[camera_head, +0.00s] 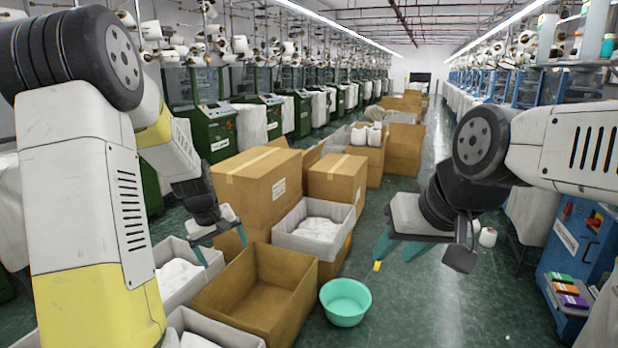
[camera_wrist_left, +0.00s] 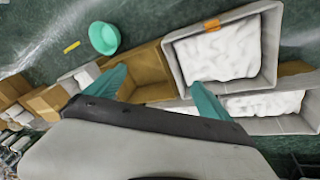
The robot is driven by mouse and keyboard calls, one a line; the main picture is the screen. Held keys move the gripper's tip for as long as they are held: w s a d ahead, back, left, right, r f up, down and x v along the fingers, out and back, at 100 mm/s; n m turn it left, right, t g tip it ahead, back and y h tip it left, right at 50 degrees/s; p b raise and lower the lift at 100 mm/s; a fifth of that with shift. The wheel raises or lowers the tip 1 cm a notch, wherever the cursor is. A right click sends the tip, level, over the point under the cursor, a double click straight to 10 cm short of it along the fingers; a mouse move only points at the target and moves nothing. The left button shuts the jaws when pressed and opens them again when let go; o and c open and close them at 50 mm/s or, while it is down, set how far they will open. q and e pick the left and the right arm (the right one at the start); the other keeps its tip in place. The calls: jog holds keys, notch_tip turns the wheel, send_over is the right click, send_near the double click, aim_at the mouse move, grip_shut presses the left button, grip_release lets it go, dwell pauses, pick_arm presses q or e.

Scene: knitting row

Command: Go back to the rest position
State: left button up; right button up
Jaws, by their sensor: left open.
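My left gripper (camera_head: 222,250) hangs above the boxes at centre left in the head view. Its teal fingers are spread and empty. In the left wrist view my left gripper (camera_wrist_left: 158,80) shows its two fingers wide apart over an open cardboard box (camera_wrist_left: 150,72) and a grey bin of white material (camera_wrist_left: 267,50). My right gripper (camera_head: 398,256) is at the right over the green aisle floor, its teal fingers apart with nothing seen between them. A small yellow piece (camera_head: 377,266) shows by its left fingertip; in the left wrist view it (camera_wrist_left: 72,47) lies on the floor.
A teal basin (camera_head: 345,302) stands on the floor beside the open cardboard box (camera_head: 222,312). Closed cartons (camera_head: 257,185) and a grey bin (camera_head: 318,250) stand behind. Green machines line the left, a blue machine (camera_head: 570,240) the right.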

pick_arm(q)
jog(key=s+d+r+m+t, duration=0.25)
jog(key=s+d+r, duration=0.25)
jog(key=s+r, duration=0.7)
jog(key=s+d+r+m, duration=0.1)
jog(key=s+r+m, duration=0.1)
jog(key=s, duration=0.4)
jog(key=s+d+r+m+h, duration=0.1)
jog(key=s+d+r+m, duration=0.1)
jog(key=s, duration=0.4)
jog(key=shift+s+d+r, duration=0.25)
jog(key=shift+s+r, duration=0.1)
jog(key=shift+r, duration=0.45)
jog(key=shift+m, duration=0.25)
